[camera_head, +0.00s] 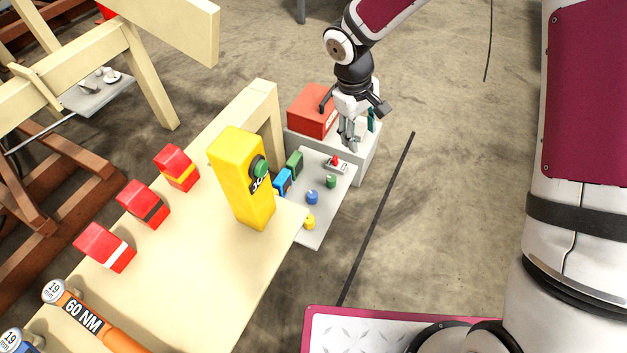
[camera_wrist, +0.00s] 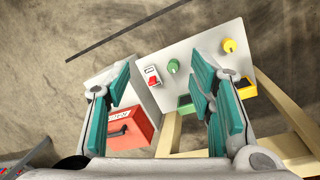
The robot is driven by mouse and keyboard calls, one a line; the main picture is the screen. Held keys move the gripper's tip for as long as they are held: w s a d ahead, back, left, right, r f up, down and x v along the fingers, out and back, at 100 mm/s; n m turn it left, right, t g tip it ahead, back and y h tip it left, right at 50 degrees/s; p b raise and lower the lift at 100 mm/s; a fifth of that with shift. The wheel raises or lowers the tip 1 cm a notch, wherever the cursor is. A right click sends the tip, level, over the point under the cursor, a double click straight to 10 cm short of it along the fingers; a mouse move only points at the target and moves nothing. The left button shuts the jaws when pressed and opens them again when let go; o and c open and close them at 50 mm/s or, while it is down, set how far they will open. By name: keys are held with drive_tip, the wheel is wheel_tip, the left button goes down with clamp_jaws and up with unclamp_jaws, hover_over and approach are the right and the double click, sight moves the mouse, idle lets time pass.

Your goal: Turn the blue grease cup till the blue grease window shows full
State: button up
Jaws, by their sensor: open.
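The blue grease cup (camera_head: 312,196) is a small round knob on a grey panel (camera_head: 318,240), between a green cup (camera_head: 331,181) and a yellow cup (camera_head: 309,222). A blue box (camera_head: 282,182), likely the blue grease window, stands at the panel's left edge; its fill level cannot be read. My gripper (camera_head: 348,146) is open and empty, above the panel's far end. In the wrist view its teal-padded fingers (camera_wrist: 160,72) spread apart over the panel, with the green cup (camera_wrist: 172,66) between them. The blue cup and blue box are hidden there, apparently behind the right finger.
A red switch (camera_head: 337,162) sits at the panel's far end, near a red box (camera_head: 312,110) on a grey block. A yellow post-like box (camera_head: 242,178) stands on the wooden bench (camera_head: 200,270) left of the panel. Floor right of the panel is mostly clear.

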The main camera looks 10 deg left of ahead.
drive_tip(key=n+y+b, duration=0.2)
approach(313, 194)
drive_tip(key=shift+g, duration=0.4)
drive_tip(key=f+b, duration=0.1)
drive_tip(key=f, duration=0.2)
drive_tip(key=f+b, duration=0.1)
drive_tip(key=f, duration=0.3)
drive_tip(key=f+b, duration=0.2)
drive_tip(key=f, duration=0.1)
drive_tip(key=shift+w+d+f, duration=0.15)
drive_tip(key=shift+w+f, duration=0.1)
drive_tip(key=shift+w, duration=0.05)
drive_tip(key=c, duration=1.2)
